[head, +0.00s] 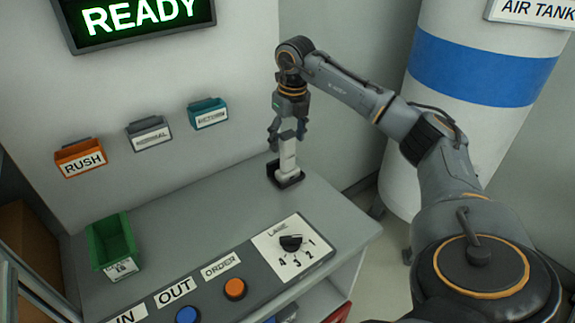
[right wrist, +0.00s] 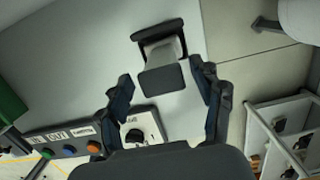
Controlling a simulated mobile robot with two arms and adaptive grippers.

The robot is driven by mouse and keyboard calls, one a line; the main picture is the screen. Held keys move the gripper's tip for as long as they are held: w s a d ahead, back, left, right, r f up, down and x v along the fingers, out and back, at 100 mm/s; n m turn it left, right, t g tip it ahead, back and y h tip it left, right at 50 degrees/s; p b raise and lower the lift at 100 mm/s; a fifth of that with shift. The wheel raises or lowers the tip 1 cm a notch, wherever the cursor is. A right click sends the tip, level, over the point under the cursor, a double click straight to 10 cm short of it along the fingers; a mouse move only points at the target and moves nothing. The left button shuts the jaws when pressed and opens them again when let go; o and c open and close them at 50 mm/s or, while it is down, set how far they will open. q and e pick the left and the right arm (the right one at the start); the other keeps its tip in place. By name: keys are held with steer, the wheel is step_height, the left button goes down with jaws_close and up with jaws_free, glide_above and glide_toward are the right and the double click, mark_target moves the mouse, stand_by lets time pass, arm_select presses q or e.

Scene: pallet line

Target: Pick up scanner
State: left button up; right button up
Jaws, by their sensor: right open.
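In the right wrist view the scanner (right wrist: 164,78) lies between the two spread fingers, with gaps on both sides. The cradle (right wrist: 157,29) shows behind it. My left gripper is not in view.
On the counter (head: 190,222) are a green bin (head: 110,242), a lane dial (head: 291,242) and blue and orange buttons (head: 235,289). Orange, grey and teal label holders hang on the wall. An air tank (head: 480,70) stands at the right.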

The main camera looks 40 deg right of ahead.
mark_target(288, 157)
steer(key=f, duration=0.2)
steer(key=w+f, duration=0.1)
steer(key=shift+d+f+p, duration=0.25)
steer(key=shift+f+p, duration=0.1)
steer(key=shift+s, duration=0.1)
jaws_close()
